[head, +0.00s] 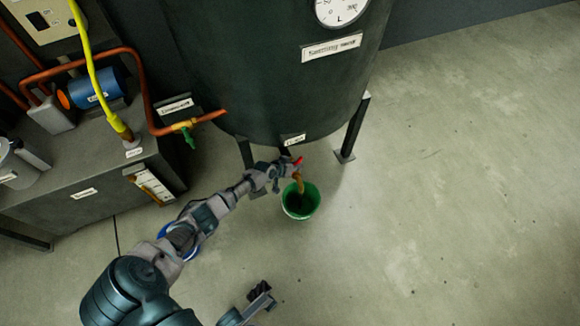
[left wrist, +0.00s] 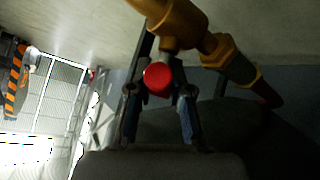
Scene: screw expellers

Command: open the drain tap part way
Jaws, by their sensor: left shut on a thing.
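The drain tap is a brass tap with a red handle, low on the dark green tank. In the head view its brass spout (head: 299,183) points down over a green bucket (head: 301,203). The red handle (head: 298,161) is at the fingertips of my left gripper (head: 288,168). In the left wrist view the handle's round red end (left wrist: 158,77) sits between the two fingers of my left gripper (left wrist: 160,92), which is shut on it. The brass tap body (left wrist: 178,22) shows just beyond. My right gripper (head: 262,291) is low in the head view, away from the tap.
The tank (head: 265,75) stands on legs, with a dial above the tap. At left is a cabinet (head: 75,165) with copper pipe (head: 148,90), a green-handled valve (head: 187,135) and a yellow hose (head: 92,70). The concrete floor (head: 450,180) at right is clear.

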